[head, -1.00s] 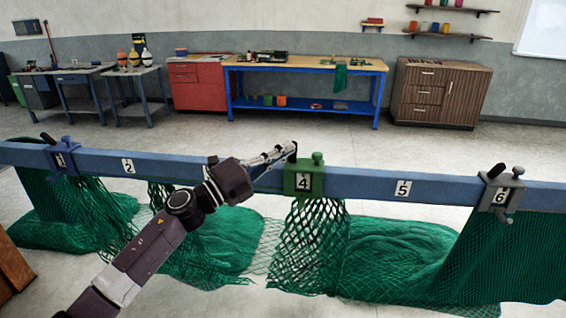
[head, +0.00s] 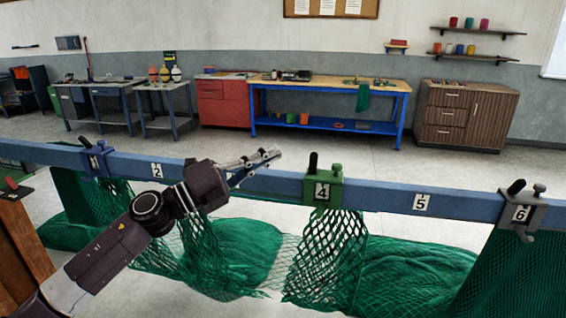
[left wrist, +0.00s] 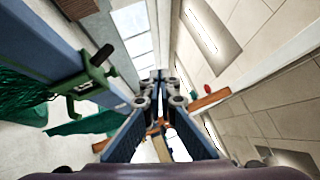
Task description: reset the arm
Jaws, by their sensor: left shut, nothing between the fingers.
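My left arm reaches in from the lower left in the head view. Its gripper (head: 268,155) is shut and empty, in front of and a little above the blue rail (head: 375,196), left of the green clamp (head: 322,190) marked 4. The left wrist view shows the closed fingers (left wrist: 160,80) pointing away, with the green clamp (left wrist: 90,80) apart from them at the left. My right gripper is not in view.
Green nets (head: 240,255) hang from the rail and lie heaped on the floor. A blue clamp (head: 93,163) is at the left and a grey clamp (head: 520,212) at the right. A brown wooden piece (head: 22,250) stands at the left edge. A blue workbench (head: 330,110) stands behind.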

